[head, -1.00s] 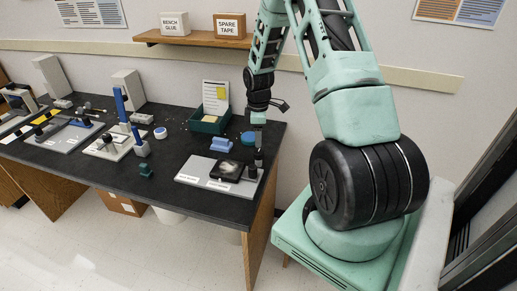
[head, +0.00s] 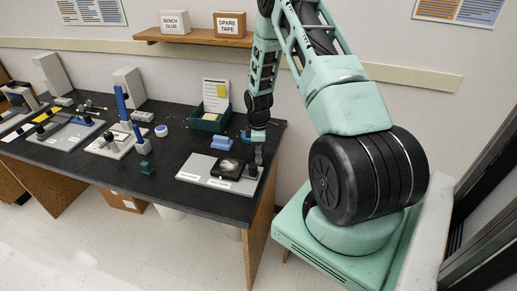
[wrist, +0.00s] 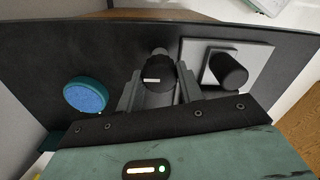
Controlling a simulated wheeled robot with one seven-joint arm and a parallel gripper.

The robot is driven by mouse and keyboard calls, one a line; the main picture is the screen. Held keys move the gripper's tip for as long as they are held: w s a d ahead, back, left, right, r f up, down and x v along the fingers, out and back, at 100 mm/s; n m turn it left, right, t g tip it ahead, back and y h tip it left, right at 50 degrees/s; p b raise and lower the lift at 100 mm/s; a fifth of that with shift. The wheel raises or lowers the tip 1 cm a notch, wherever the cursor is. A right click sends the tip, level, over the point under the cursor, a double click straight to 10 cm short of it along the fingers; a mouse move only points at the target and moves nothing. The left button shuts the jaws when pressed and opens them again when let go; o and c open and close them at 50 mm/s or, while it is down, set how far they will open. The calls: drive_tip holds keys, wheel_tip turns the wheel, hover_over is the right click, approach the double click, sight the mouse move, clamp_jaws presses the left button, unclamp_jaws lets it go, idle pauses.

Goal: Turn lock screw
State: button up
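A dark round knob with a white line on its top, which looks like the lock screw (wrist: 153,77), stands between my gripper's fingers in the wrist view. In the wrist view my gripper (wrist: 157,88) has one finger on each side of the knob. The fingers are spread about the knob's width, and I cannot make out whether they touch it. In the head view the fingertips partly hide the knob.
A black block (head: 226,168) sits on the plate. A black cylinder (wrist: 232,73) stands to the knob's right in the wrist view. A blue-topped disc (wrist: 86,95) lies to its left.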

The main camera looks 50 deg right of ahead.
drive_tip(key=shift+m, duration=0.3)
drive_tip(key=m+b, duration=0.2)
drive_tip(key=m, duration=0.3)
drive_tip(key=shift+m, duration=0.3)
drive_tip(key=m+b, duration=0.1)
drive_tip(key=m, duration=0.2)
drive_tip(key=shift+m+b, duration=0.3)
drive_tip(key=m+b, duration=0.1)
drive_tip(key=m, duration=0.2)
drive_tip(key=shift+m, duration=0.3)
drive_tip(key=m, duration=0.4)
drive_tip(key=shift+m+b, duration=0.3)
drive_tip(key=shift+m, duration=1.8)
drive_tip(key=o, duration=1)
